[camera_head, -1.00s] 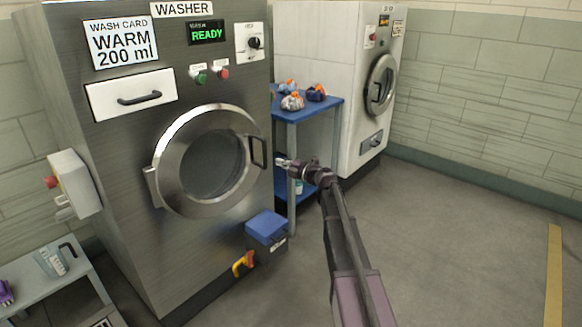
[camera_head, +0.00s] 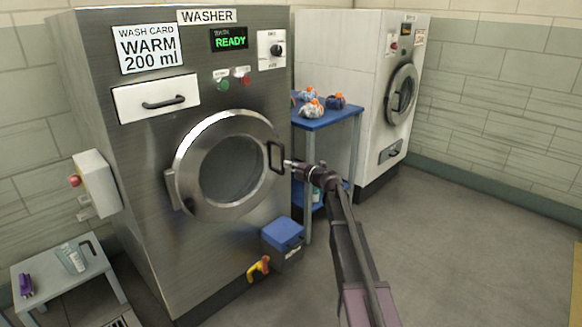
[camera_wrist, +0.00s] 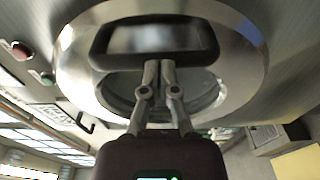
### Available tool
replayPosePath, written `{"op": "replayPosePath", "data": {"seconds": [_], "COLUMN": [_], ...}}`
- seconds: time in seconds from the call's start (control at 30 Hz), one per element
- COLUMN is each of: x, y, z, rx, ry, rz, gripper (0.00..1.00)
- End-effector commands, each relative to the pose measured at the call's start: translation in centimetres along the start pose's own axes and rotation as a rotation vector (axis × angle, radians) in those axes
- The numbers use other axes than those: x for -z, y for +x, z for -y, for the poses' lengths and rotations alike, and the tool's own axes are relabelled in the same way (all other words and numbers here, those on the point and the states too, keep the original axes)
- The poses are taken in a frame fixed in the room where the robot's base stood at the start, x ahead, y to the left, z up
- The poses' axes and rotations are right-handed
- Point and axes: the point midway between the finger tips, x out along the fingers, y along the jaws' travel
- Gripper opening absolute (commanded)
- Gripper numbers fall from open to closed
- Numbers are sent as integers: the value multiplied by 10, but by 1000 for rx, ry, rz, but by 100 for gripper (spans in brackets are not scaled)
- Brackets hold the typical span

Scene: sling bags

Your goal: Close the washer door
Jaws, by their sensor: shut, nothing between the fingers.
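The washer (camera_head: 130,190) is a steel machine with a green READY display. Its round door (camera_head: 186,150) has a wide metal ring, dark glass and a hinge at the left. The door lies close to the washer front; I cannot tell whether a gap remains. The dark door handle (camera_head: 275,157) is at the ring's right side and fills the upper middle of the wrist view (camera_wrist: 205,42). My gripper (camera_head: 287,163) is shut and empty, its tips at the handle's right side. In the wrist view its fingertips (camera_wrist: 158,64) meet the handle's lower edge; contact is unclear.
A blue-topped cart (camera_head: 335,117) with several bundles (camera_head: 312,108) stands right of the washer. A white machine (camera_head: 370,130) is behind it. A blue-lidded box (camera_head: 282,233) juts out below the door. A small grey table (camera_head: 95,275) is at left. The floor at right is clear.

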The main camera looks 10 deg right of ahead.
Motion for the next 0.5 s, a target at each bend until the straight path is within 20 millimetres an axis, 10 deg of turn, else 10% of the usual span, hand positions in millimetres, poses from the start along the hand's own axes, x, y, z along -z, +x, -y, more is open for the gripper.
{"op": "replayPosePath", "data": {"seconds": [0.5], "x": [-20], "y": [59], "z": [-1], "rx": [-2], "ry": [2], "rz": [1], "gripper": [0]}}
